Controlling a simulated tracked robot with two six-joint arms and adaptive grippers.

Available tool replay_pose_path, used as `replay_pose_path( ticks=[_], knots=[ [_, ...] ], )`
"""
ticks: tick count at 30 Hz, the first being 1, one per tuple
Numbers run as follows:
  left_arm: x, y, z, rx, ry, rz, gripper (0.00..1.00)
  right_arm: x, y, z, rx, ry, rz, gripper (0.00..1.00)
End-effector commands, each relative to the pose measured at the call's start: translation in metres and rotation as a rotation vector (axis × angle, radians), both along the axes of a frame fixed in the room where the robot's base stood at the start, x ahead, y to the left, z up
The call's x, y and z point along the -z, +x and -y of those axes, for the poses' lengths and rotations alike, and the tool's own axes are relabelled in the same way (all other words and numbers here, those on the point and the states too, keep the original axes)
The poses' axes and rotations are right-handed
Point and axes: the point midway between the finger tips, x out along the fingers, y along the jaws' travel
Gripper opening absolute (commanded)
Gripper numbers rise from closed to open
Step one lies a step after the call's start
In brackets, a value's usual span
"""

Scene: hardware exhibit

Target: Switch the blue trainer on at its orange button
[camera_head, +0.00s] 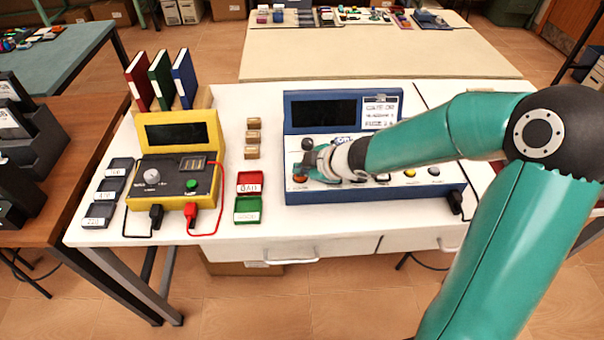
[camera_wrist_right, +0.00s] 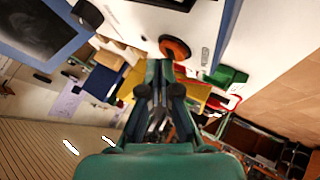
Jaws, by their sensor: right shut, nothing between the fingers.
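The blue trainer (camera_head: 340,203) stands on the white table, with a dark screen on its raised back and a pale front panel. Its orange button (camera_head: 299,179) is at the left end of the panel, partly hidden by my right gripper. My right gripper (camera_head: 305,167) is shut and empty, its tips right by the button. In the right wrist view the orange button (camera_wrist_right: 175,47) shows just beyond the fingertips (camera_wrist_right: 160,66). I cannot tell whether they touch it. The trainer's screen is dark. My left gripper is not in view.
A yellow meter (camera_head: 180,130) with cables stands left of the trainer. Red and green boxes (camera_head: 248,217) and small brown boxes (camera_head: 253,137) lie between them. Black boxes (camera_head: 108,192) and upright binders (camera_head: 160,80) are farther left. A black knob (camera_head: 307,144) rises behind the button.

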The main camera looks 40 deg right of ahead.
Motion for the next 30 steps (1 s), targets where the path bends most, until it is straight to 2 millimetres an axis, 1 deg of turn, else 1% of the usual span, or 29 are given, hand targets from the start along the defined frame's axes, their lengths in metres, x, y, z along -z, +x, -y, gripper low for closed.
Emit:
replay_pose_path(
  ticks=[11, 19, 30],
  knots=[
    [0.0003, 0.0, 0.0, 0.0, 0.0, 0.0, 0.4, 0.0005, 0.0002, -0.0002, 0.0, 0.0, 0.0, 0.0],
    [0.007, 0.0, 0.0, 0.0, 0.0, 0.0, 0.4, 0.0081, 0.0015, -0.0003, -0.001, 0.0, -0.001, 0.0],
    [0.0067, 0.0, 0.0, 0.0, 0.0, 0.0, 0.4, 0.0081, 0.0016, -0.0003, -0.001, 0.0, -0.001, 0.0]
  ],
)
